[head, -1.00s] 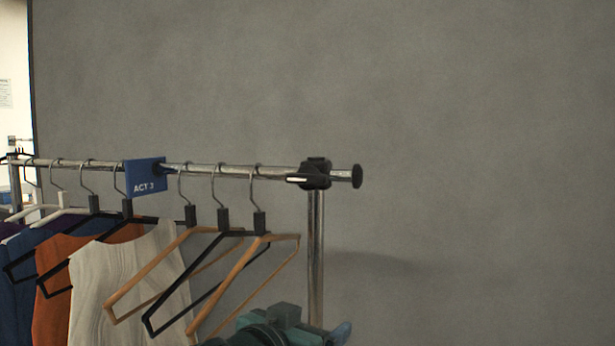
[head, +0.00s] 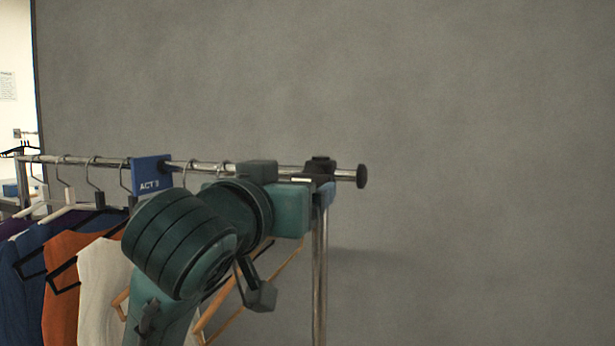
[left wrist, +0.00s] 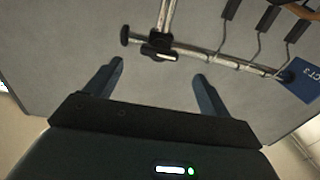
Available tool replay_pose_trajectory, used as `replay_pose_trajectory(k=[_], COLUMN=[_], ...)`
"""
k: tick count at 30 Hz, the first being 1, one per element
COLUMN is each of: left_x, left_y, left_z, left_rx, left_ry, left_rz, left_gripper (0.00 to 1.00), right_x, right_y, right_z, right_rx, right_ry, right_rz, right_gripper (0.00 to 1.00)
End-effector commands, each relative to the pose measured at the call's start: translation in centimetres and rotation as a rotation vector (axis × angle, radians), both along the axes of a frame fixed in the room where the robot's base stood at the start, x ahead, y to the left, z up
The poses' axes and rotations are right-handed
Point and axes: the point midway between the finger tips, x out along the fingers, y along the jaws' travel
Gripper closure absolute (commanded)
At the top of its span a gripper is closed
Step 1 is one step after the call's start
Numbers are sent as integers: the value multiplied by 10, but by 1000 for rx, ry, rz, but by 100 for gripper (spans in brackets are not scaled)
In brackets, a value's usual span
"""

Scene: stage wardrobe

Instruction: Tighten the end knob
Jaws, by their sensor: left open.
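The end knob (head: 361,176) is a black round piece on the right tip of the chrome rail (head: 205,166). It also shows in the left wrist view (left wrist: 125,35). Just inboard, a black clamp (head: 320,166) with a pale-marked lever joins the rail to the upright post (head: 320,270); the clamp shows in the wrist view (left wrist: 158,50). My left gripper (head: 326,192) is near the clamp, left of and apart from the end knob. In the wrist view its blue fingers are spread and empty, with the clamp seen between and beyond them. My right gripper is not in view.
Several hangers (head: 95,200) and garments (head: 65,270) hang left of my arm, some hidden behind it. A blue ACT 3 sign (head: 150,177) sits on the rail. A grey wall (head: 480,150) stands behind, with free room right of the knob.

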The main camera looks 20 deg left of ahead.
Motion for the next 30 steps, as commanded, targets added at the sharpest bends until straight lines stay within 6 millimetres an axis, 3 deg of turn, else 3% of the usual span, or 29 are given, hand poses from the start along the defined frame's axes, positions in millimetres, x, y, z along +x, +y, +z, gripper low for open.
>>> replay_pose_trajectory(k=[6,12,24,30], left_x=[45,68,75,75], left_y=[-1,-2,-3,-3], left_z=[1,1,0,0], left_rx=[2,0,0,1], left_ry=[5,2,0,0], left_rz=[2,0,-1,-1], left_gripper=[18,18,19,35], right_x=[-5,-7,-4,-3], right_y=[-1,-2,-3,-3], right_z=[4,2,3,4], right_rx=[-7,-13,-19,-19], right_ry=[18,30,23,21], right_rz=[0,4,10,10], right_gripper=[100,100,100,100])
